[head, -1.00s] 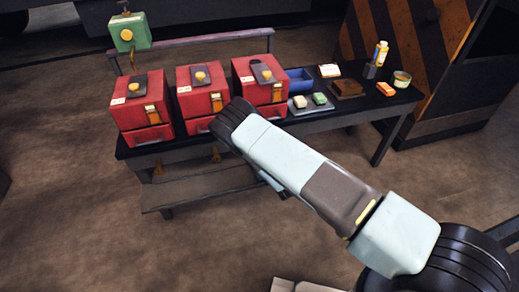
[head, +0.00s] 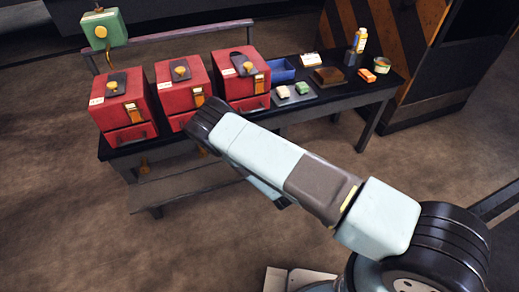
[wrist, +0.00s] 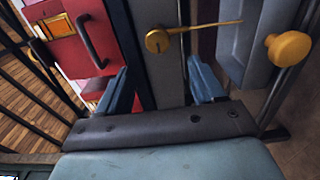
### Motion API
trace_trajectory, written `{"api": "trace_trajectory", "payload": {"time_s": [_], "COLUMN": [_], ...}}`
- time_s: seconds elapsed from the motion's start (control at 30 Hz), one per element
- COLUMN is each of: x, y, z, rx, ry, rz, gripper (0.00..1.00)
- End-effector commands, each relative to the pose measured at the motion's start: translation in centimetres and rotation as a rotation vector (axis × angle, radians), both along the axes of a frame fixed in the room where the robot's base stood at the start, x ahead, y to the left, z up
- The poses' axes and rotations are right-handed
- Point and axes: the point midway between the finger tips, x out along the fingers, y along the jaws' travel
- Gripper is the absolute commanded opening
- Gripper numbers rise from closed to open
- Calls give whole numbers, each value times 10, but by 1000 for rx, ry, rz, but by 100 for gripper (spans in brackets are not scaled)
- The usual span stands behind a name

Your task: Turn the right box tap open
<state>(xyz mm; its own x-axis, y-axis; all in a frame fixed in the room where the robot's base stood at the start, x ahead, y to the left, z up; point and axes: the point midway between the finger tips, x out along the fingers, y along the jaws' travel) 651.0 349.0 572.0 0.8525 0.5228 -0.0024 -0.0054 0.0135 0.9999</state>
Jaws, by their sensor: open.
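Three red boxes stand in a row on a dark bench in the head view: left (head: 118,98), middle (head: 183,85) and right (head: 241,75). A brass tap (head: 145,168) shows under the bench below the left box; my arm hides the area below the right box. In the wrist view, my gripper (wrist: 158,66) is open, with blue fingers either side of a brass tap (wrist: 157,40). Its thin lever points right. I cannot tell which box this tap belongs to, or whether a finger touches it.
A red box front with a black handle (wrist: 90,42) is left of my gripper in the wrist view, and another brass knob (wrist: 288,48) is right. Floor is clear in front.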

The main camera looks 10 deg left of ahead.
Motion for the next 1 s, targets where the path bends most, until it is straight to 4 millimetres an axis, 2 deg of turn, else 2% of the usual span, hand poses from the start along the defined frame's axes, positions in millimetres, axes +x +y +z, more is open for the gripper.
{"api": "trace_trajectory", "payload": {"time_s": [0.1, 0.33, 1.0], "x": [-18, -38, -41], "y": [-12, -23, -25], "z": [-1, -1, 0], "rx": [-3, -1, 2], "ry": [3, 2, 4], "rz": [-1, 1, -3], "gripper": [68, 68, 68]}}
